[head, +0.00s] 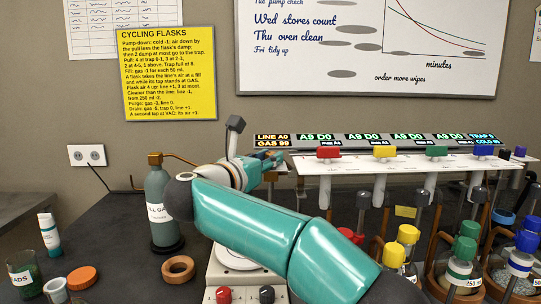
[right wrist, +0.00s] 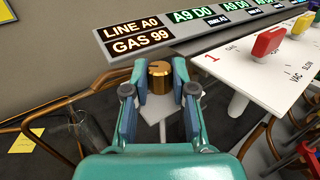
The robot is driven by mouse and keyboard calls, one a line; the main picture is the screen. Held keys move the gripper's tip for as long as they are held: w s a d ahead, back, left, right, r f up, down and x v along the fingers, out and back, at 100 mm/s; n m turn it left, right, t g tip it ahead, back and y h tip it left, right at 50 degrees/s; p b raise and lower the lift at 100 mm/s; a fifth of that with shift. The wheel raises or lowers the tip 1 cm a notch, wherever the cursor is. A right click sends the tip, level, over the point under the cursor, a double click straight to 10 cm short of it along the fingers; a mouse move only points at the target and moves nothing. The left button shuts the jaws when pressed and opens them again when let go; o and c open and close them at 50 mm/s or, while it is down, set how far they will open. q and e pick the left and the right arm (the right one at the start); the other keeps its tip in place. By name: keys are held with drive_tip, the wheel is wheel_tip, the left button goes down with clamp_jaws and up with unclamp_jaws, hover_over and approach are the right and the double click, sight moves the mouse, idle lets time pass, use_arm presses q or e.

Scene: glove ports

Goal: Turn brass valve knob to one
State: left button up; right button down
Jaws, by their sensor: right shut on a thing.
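The brass valve knob (right wrist: 159,68) shows in the right wrist view, at the left end of the pale valve panel, below the LINE A0 and GAS 99 display (right wrist: 130,40). My right gripper (right wrist: 162,82) has a finger on each side of the knob and is shut on it. In the head view my teal right arm reaches across to the panel, and the right gripper (head: 270,166) is at its left end. My left gripper is not in view.
A red tap (head: 328,152) and other coloured taps stand on the white panel to the right. A grey-green gas bottle (head: 160,205) stands left of my arm. Capped flasks (head: 462,268) crowd the right front. A cork ring (head: 178,268) lies on the dark bench.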

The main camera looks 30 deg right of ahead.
drive_tip(key=shift+w+m+g+h+p, duration=0.1)
drive_tip(key=shift+m+g+h+p, duration=0.6)
drive_tip(key=shift+m+g+p, duration=1.1)
drive_tip(key=shift+n+g+b, duration=0.3)
drive_tip(key=shift+g+b, duration=0.3)
drive_tip(key=shift+f, duration=0.1)
drive_tip(key=c, duration=0.9)
unclamp_jaws()
drive_tip(key=shift+c, duration=0.2)
drive_tip(key=shift+a, duration=0.55)
drive_tip(key=s+a, duration=0.2)
drive_tip(key=a, duration=0.8)
drive_tip(key=shift+a, duration=0.4)
